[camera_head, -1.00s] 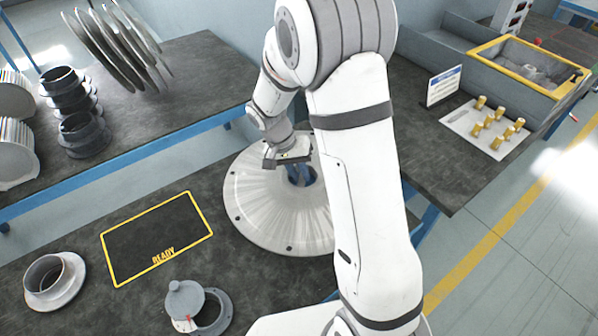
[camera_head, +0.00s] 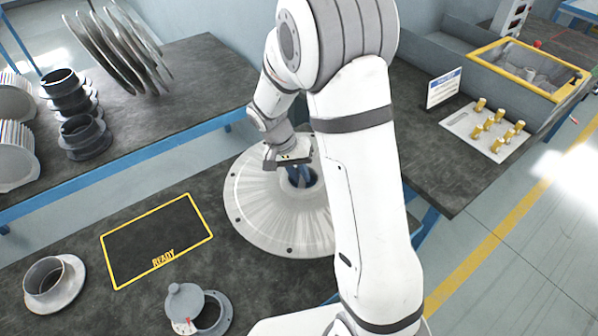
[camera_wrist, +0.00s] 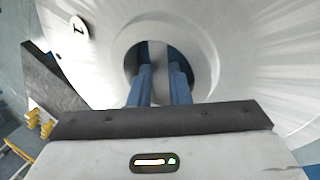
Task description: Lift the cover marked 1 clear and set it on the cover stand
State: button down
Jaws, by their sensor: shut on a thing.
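The cover marked 1 (camera_head: 262,215) is a wide, pale metal cone with a round central opening and bolt holes near its rim. It is on the dark bench; any gap beneath it cannot be told. Its "1" label shows in the wrist view (camera_wrist: 78,27). My gripper (camera_head: 300,180) is above the middle of the cover, with blue fingers reaching into the opening, and is shut on the cover there; the fingertips (camera_wrist: 160,72) are partly hidden inside. My arm hides the cover's right side. I cannot tell which thing is the cover stand.
A yellow-framed READY area (camera_head: 157,240) is clear, left of the cover. A flanged ring (camera_head: 55,283) and a lidded grey fitting (camera_head: 200,308) are at the front. Large discs (camera_head: 118,50) and dark flanged parts (camera_head: 84,135) stand on the back-left bench. Brass pieces (camera_head: 497,127) stand at right.

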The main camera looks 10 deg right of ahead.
jog(key=shift+f+b, duration=0.7)
jog(key=shift+f, duration=0.7)
jog(key=c, duration=1.3)
grip_release()
jog(key=shift+f, duration=0.1)
jog(key=d+p+v, duration=0.1)
jog(key=p+v, duration=0.6)
jog(key=v, duration=0.4)
jog(key=s+d+r+n+t+y, duration=0.1)
jog(key=s+r, duration=0.3)
jog(key=s, duration=0.2)
jog(key=s+d+r+n+t+y, duration=0.1)
jog(key=s+d+r+n+t, duration=0.1)
jog(key=s+r, duration=0.3)
jog(key=s+d+r+n+t+y, duration=0.1)
jog(key=s+d+r, duration=0.1)
jog(key=s+r, duration=0.3)
jog(key=shift+s+n+y, duration=0.3)
jog(key=shift+s+y, duration=0.1)
jog(key=shift+s, duration=1.5)
